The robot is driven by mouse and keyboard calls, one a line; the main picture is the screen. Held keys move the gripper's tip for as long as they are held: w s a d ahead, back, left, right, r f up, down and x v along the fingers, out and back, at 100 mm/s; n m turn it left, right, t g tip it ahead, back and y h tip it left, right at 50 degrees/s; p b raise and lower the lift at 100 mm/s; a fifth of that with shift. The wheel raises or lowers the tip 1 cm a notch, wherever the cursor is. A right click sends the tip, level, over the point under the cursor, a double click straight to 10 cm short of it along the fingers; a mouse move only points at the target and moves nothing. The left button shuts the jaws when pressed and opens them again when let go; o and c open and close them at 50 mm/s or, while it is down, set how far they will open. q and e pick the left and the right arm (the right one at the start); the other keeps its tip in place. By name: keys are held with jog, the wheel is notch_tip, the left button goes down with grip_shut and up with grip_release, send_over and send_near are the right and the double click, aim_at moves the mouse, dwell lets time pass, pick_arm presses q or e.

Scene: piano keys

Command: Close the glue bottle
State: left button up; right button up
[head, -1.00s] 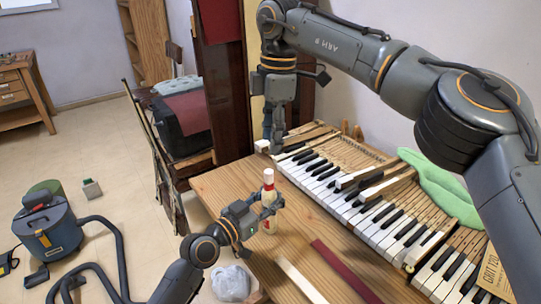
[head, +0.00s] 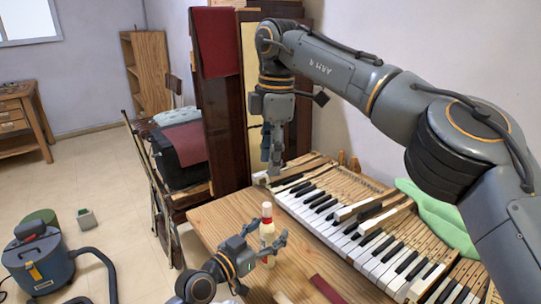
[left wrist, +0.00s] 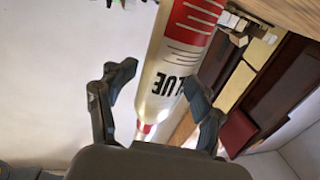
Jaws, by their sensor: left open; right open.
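My left gripper (head: 267,246) is open at the bottle's lower part. In the left wrist view the bottle (left wrist: 176,75) slants between the spread fingers of the left gripper (left wrist: 155,100), with "LUE" lettering and red label areas showing. A gap shows by the left finger; whether the right finger touches is unclear. My right gripper (head: 272,165) points down, open and empty, behind the bottle near the left end of the keys. No separate cap can be made out.
The piano keyboard (head: 345,235) runs along the right of the table (head: 222,215), with some keys lifted. A dark red strip (head: 326,290) lies in front. A green cloth (head: 435,215) lies on the far right. A blue vacuum cleaner (head: 38,262) stands on the floor.

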pick_arm(q)
jog(key=v, duration=1.2)
